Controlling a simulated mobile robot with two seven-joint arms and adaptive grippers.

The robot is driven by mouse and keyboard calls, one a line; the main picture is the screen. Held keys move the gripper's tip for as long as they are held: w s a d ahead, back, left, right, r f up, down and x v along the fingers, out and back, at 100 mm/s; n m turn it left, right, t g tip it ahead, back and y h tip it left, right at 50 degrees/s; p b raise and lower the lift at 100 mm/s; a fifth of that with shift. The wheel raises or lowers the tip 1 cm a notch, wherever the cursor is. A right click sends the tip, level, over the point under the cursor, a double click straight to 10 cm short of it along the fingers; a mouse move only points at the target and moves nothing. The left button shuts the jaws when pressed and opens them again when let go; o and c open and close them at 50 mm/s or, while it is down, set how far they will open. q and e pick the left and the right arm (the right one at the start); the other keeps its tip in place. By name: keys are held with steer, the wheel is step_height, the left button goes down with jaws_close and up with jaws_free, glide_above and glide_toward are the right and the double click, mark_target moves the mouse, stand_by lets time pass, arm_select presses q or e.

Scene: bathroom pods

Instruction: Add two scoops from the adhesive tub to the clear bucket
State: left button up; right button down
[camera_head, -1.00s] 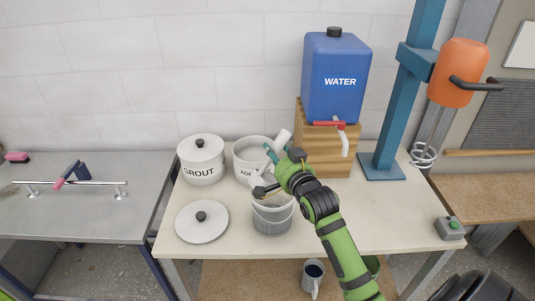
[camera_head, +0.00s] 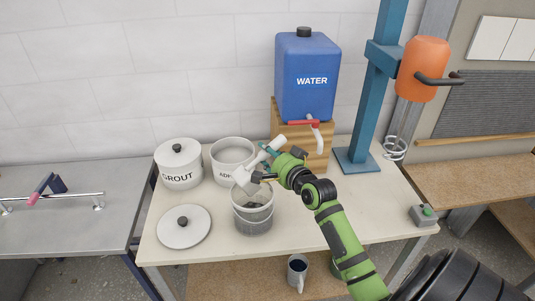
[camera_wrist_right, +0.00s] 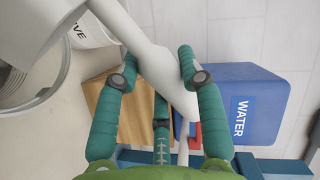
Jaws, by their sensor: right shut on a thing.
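My right gripper (camera_head: 272,158) is shut on the handle of a white scoop (camera_head: 245,181). The scoop is tilted, its bowl low at the left, over the rim of the clear bucket (camera_head: 253,223). The bowl's inside is hard to make out. The bucket stands at the front of the table with greyish contents. The open white adhesive tub (camera_head: 217,168) stands behind it, its label partly hidden. My left gripper is out of view.
The lidded grout tub (camera_head: 178,170) and a loose white lid (camera_head: 184,235) are at the left. The blue water tank (camera_head: 308,85) stands on a wooden block behind my gripper. The orange mixer (camera_head: 422,65) hangs at the right. A mug (camera_head: 298,270) sits below the table.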

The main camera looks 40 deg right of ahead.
mark_target(257, 160)
steer(key=shift+w+a+r+n+b, duration=0.1)
steer(key=shift+a+r+n+b, duration=0.1)
steer(key=shift+a+n+b, duration=0.6)
steer(key=shift+a+r+n+h+b, duration=0.2)
steer(key=shift+a+r+n+b, duration=0.15)
steer(key=shift+a+n, duration=0.25)
steer(key=shift+a+r+n+h+b, duration=0.25)
steer(key=shift+a+n+b, duration=0.1)
steer(key=shift+a+n, duration=0.2)
steer(key=a+n+b, duration=0.2)
steer(key=a+n, duration=0.1)
steer(key=a+n+b, duration=0.1)
steer(key=b, duration=0.1)
steer(key=shift+w+a+r+n+t+h, duration=0.1)
steer(key=shift+a+r+n+t+h, duration=0.15)
steer(key=shift+t+h, duration=0.1)
step_height(257, 160, up, 6)
steer(key=a+n+p, duration=0.2)
steer(key=n+p, duration=0.1)
steer(key=p, duration=0.2)
steer(key=shift+a+n, duration=0.3)
steer(key=shift+r+t, duration=0.1)
steer(key=shift+t, duration=0.15)
